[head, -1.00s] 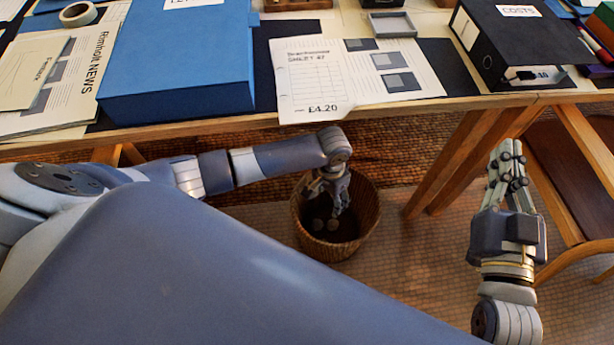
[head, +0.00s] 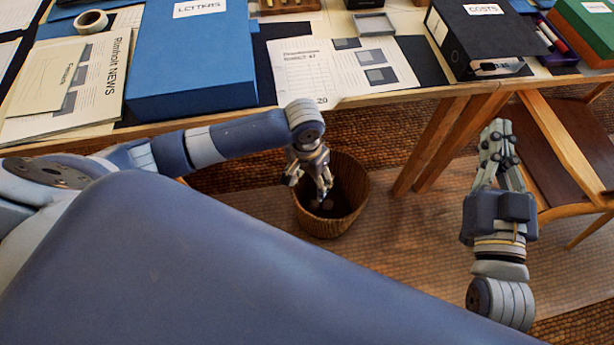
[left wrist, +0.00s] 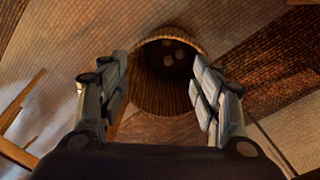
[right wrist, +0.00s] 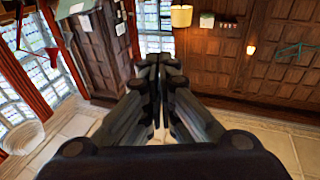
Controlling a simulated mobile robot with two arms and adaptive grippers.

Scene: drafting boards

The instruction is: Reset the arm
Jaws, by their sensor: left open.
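My left gripper (head: 308,184) is open above the mouth of a woven wastebasket (head: 358,196), pointing down. In the left wrist view, its two fingers (left wrist: 160,68) stand wide apart with nothing between them, and the basket (left wrist: 162,101) lies beyond them. A few small pale round things (left wrist: 168,58) lie inside the dark basket. My right gripper (head: 497,135) is at the right, away from the table, with its fingers together. In the right wrist view its fingertips (right wrist: 160,65) meet, and nothing shows between them.
The table edge (head: 205,122) runs behind my left arm, with a blue box (head: 190,60), papers (head: 340,72) and a black binder (head: 485,38) on it. Wooden trestle legs (head: 440,145) and a chair (head: 560,150) stand near my right gripper. Open floor lies right of the basket.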

